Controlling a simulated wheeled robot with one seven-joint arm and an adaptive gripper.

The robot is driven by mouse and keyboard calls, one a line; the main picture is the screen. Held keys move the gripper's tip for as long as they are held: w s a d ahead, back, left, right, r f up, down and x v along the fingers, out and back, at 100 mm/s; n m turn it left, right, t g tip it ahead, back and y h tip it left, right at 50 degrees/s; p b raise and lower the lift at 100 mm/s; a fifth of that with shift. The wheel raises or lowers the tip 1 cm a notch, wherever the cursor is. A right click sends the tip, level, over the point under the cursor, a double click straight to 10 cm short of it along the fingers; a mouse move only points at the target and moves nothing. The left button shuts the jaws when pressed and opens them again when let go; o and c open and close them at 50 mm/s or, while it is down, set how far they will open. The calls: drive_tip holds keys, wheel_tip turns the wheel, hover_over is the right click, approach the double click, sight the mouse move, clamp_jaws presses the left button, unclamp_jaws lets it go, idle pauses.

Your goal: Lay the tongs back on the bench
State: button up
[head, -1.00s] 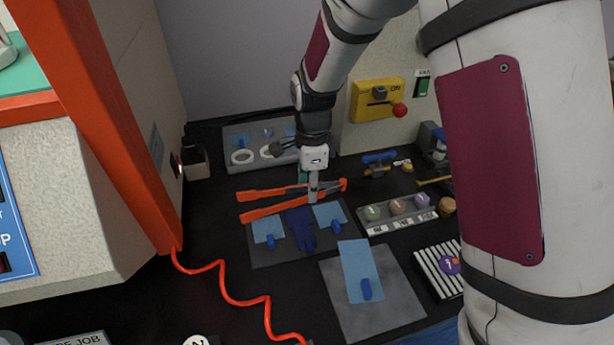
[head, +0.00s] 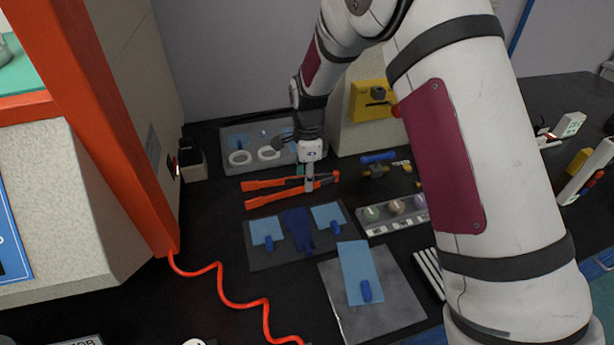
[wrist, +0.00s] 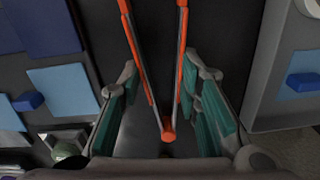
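In the wrist view, the tongs (wrist: 168,122) run between the green-padded fingers of my gripper (wrist: 161,72). The fingers are part-way apart, one outside each leg, and their tips look close against the legs. I cannot tell whether the tongs rest on the bench (head: 215,225) or hang just above it.
A sample tray (head: 385,228) and a blue-handled tool (head: 378,158) are to the right. The orange-framed machine (head: 110,130) stands at left.

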drive_tip(key=o, duration=0.5)
drive_tip(key=shift+o, duration=0.2)
wheel_tip(320, 180, up, 12)
drive_tip(key=shift+d, duration=0.15)
drive_tip(key=shift+s+r, duration=0.1)
drive_tip(key=shift+s, duration=0.05)
